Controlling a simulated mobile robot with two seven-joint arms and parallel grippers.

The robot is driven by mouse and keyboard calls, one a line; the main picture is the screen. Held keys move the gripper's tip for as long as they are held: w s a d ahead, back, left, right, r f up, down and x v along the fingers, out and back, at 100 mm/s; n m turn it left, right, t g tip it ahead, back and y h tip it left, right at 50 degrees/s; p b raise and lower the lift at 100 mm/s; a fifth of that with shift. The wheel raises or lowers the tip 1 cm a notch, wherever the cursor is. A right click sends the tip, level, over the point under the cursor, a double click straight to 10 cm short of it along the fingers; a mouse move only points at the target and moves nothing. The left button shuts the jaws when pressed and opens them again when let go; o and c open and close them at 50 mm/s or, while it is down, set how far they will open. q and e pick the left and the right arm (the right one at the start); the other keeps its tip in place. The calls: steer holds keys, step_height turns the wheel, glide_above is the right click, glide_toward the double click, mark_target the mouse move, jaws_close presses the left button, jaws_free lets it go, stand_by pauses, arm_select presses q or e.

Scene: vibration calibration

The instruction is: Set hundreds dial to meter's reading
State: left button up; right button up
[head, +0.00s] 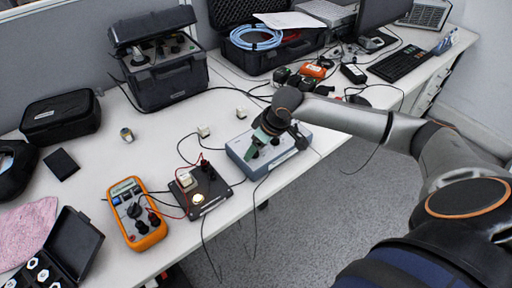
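The orange meter (137,215) lies on the table at the left front. Its small display (124,187) is lit, but the digits are too small to read. A blue-grey box (291,153) stands near the table's front edge, with dark round dials on its top. Which dial is the hundreds dial cannot be told. My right gripper (262,145) comes in from the right and points down over the box top, at or close to a dial. Its fingers partly hide the dials, so contact and finger opening are unclear. My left gripper is not in view.
A dark board (215,190) with wires sits between the meter and the box. An open black case (168,82) and a case with blue hose (257,37) stand behind. A keyboard (399,62) lies at the back right. Loose cables hang over the front edge.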

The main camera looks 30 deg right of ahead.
jaws_close()
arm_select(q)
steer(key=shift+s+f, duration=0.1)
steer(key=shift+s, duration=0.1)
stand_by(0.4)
